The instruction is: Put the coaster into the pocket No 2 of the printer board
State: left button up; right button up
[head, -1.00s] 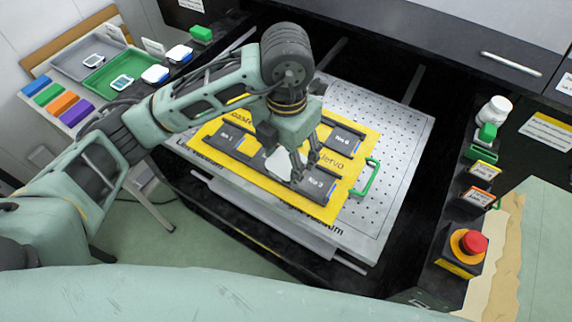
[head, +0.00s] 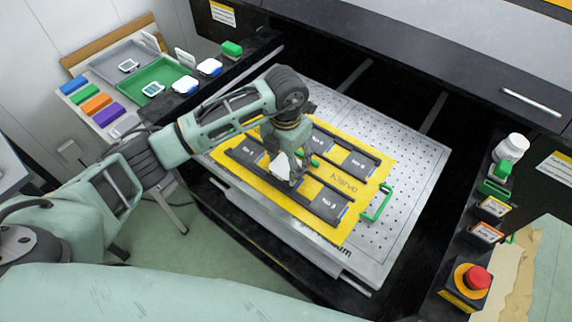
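The yellow printer board (head: 372,178) lies on the perforated metal plate, with dark pockets in it. The legible labels mark No 1 (head: 248,152) at the left and No 3 (head: 330,206) at the lower right. My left gripper (head: 297,175) points down over the stretch between these two and hides its label. A white piece, apparently the coaster (head: 281,166), is tilted at its fingers. It seems to be gripped above the board; whether it touches the pocket cannot be told. My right gripper is out of view.
The perforated plate (head: 408,165) is free to the right of the board, beside its green handle (head: 377,203). Grey (head: 113,62) and green (head: 150,80) trays stand at the upper left. A red emergency button (head: 476,278) and white bottle (head: 511,147) stand at the right.

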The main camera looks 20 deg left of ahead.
aim_at(285, 167)
pick_arm(q)
notch_tip(285, 167, down, 3)
jog(key=shift+s+r+p, duration=0.1)
jog(key=shift+r+p, duration=0.05)
jog(key=shift+p, duration=0.25)
jog(key=shift+f+b, duration=0.25)
jog(key=shift+b, duration=0.05)
jog(key=shift+s+f+b, duration=0.35)
jog(key=shift+f+b, duration=0.05)
jog(key=shift+f, duration=0.1)
jog(key=o, duration=1.2)
jog(key=shift+w+f, duration=0.1)
jog(key=shift+w, duration=0.15)
jog(key=shift+o, duration=0.2)
